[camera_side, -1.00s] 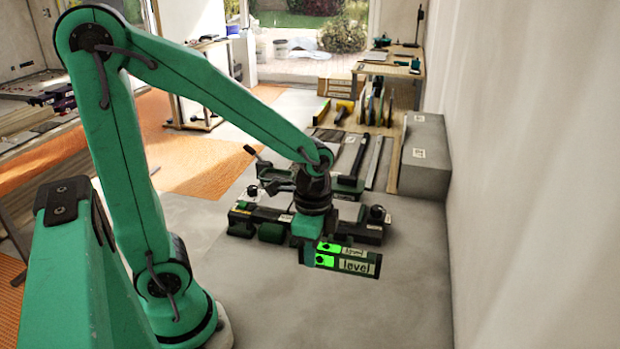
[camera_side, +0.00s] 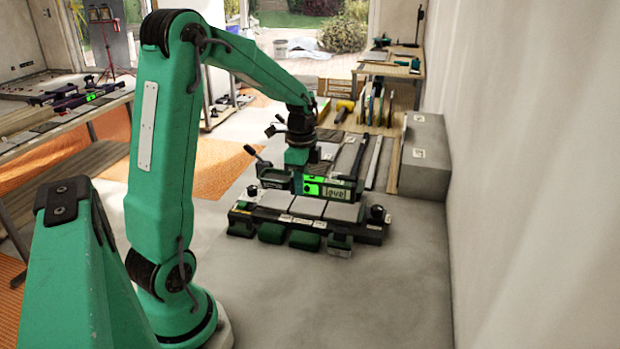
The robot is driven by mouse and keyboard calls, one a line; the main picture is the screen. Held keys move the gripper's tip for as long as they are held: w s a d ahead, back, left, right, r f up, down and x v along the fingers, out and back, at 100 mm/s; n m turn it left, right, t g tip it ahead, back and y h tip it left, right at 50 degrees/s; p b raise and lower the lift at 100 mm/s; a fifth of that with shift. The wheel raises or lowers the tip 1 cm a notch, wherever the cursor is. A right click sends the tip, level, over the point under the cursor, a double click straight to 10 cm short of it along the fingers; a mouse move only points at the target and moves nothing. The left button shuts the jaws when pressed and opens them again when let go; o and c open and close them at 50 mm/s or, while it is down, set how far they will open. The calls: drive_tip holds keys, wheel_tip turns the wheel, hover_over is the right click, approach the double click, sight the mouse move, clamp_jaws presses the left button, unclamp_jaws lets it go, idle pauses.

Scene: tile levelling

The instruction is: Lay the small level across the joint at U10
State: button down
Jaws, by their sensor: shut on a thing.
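The small level (camera_side: 336,191) is a dark bar with a bright green patch and a pale "level" label. My gripper (camera_side: 300,166) is shut on it from above. The level is lengthwise left to right, at the back of the near tile stand (camera_side: 365,229). That stand is a dark and green frame with black knobs and several grey tiles (camera_side: 308,207). I cannot tell whether the level touches anything below. Small white labels sit along the stand's front, too small to read, so I cannot pick out U10.
Long bars lie farther back, beside a grey block (camera_side: 425,155) by the right wall. A bench (camera_side: 70,140) at left carries another green-lit device. The concrete floor (camera_side: 370,290) in front is clear.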

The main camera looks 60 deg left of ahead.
hover_over(275, 198)
drive_tip(key=shift+f, duration=0.2)
drive_tip(key=shift+f, duration=0.15)
drive_tip(key=shift+f, duration=3.6)
drive_tip(key=shift+f, duration=0.25)
drive_tip(key=c, duration=1.2)
unclamp_jaws()
drive_tip(key=shift+r, duration=0.1)
